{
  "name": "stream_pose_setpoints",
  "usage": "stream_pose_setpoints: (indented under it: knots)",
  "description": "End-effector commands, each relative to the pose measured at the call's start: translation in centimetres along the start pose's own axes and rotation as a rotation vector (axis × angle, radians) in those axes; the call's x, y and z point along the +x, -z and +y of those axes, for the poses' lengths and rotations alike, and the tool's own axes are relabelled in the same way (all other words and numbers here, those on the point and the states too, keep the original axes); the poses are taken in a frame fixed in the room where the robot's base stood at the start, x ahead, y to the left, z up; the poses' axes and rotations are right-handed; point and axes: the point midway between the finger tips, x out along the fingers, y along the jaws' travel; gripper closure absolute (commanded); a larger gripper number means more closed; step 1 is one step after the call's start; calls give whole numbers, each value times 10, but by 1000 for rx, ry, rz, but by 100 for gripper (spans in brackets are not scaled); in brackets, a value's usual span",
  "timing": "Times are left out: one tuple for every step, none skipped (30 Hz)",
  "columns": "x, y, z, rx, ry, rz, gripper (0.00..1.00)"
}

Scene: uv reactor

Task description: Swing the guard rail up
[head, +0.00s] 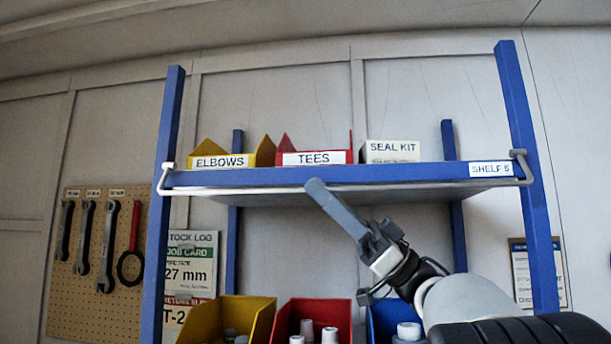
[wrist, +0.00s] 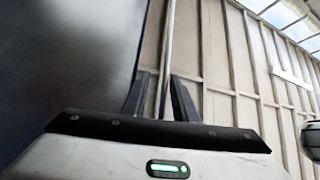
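The guard rail (head: 250,191) is a thin pale bar that hangs low along the front of the blue shelf (head: 430,173), just under its front edge. Its bent white ends meet the shelf at the left and right brackets. My gripper (head: 322,194) reaches up from the lower right to the middle of the rail, and one finger overlaps the rail and shelf edge. In the wrist view, the two dark fingers (wrist: 161,78) stand apart with the pale rail (wrist: 169,45) running between them. The gripper looks open; whether a finger touches the rail is unclear.
On the shelf stand a yellow ELBOWS bin (head: 222,161), a red TEES bin (head: 314,158) and a SEAL KIT box (head: 391,151). Yellow, red and blue bins below hold parts. Blue posts (head: 521,150) flank the shelf. A wrench pegboard (head: 97,290) hangs at left.

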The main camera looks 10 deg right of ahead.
Motion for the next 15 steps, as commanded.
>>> stream_pose_setpoints:
  knots:
    - [11, 1, -1, 1, 5, 1, 74]
    - [15, 1, -1, 0, 3, 1, 74]
    - [21, 1, -1, 0, 3, 1, 74]
    - [25, 1, -1, 0, 3, 1, 74]
    - [29, 1, -1, 0, 2, 1, 74]
    - [33, 1, 0, 0, 2, 0, 74]
    - [36, 1, 0, 0, 2, 0, 74]
    - [38, 0, 0, 0, 2, 0, 74]
    - [40, 0, 0, 0, 1, 0, 74]
    - [41, 0, 0, 0, 0, 0, 74]
    - [42, 0, 0, 0, 0, 0, 74]
    - [43, 0, 0, 0, -1, 0, 74]
    - [43, 0, 0, -1, -1, 0, 74]
    - [43, 0, 0, -1, -1, 0, 74]
    - [43, 0, 0, -1, -1, 0, 74]
